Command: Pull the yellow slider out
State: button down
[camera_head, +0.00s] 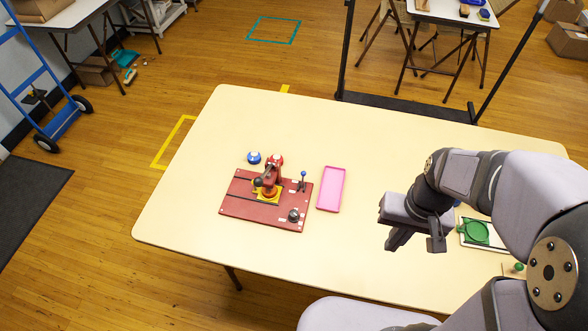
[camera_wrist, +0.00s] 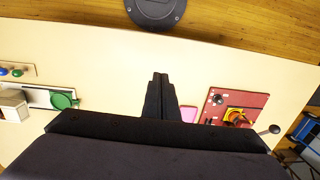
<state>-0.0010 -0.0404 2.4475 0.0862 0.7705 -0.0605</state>
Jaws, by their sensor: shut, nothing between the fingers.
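A yellow part that looks like the slider (camera_head: 262,197) sits low at the middle of a red board (camera_head: 240,209), under a red press-like device (camera_head: 270,177) with a dark ball end. The device partly covers it. In the wrist view the yellow part (camera_wrist: 236,117) shows on the red board (camera_wrist: 221,98) at right. My gripper (camera_head: 397,238) is over the table to the right of the board, well apart from it. In the wrist view its fingers (camera_wrist: 159,78) are together and hold nothing.
A pink tray (camera_head: 331,189) lies between the board and my gripper. A green round piece (camera_head: 474,232) lies at right. The table's left part is clear.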

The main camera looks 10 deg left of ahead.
jog(key=w+a+f+n+y+b, duration=0.1)
jog(key=w+a+f+y+b, duration=0.3)
jog(key=w+a, duration=0.4)
jog(key=w+a+f+n+g+y+b, duration=0.1)
jog(key=w+a+f+y+b, duration=0.3)
jog(key=w, duration=1)
jog(key=a+f+b, duration=0.3)
jog(key=a+f, duration=0.1)
jog(key=a, duration=0.1)
jog(key=shift+f+y, duration=0.3)
jog(key=shift+s+a, duration=0.1)
jog(key=shift+a, duration=0.05)
jog(key=p, duration=0.2)
send_near(280, 194)
jog(key=f, duration=0.3)
jog(key=shift+w+f+g, duration=0.2)
jog(key=shift+f+g, duration=0.1)
jog(key=shift+f, duration=0.05)
jog(key=a, duration=0.1)
jog(key=a+p, duration=0.1)
jog(key=a, duration=0.1)
jog(key=shift+s+f, duration=0.15)
jog(key=shift+s, duration=0.15)
jog(key=shift+s+a+f+p, duration=0.1)
jog(key=shift+a+p, duration=0.25)
jog(key=shift+a, duration=0.35)
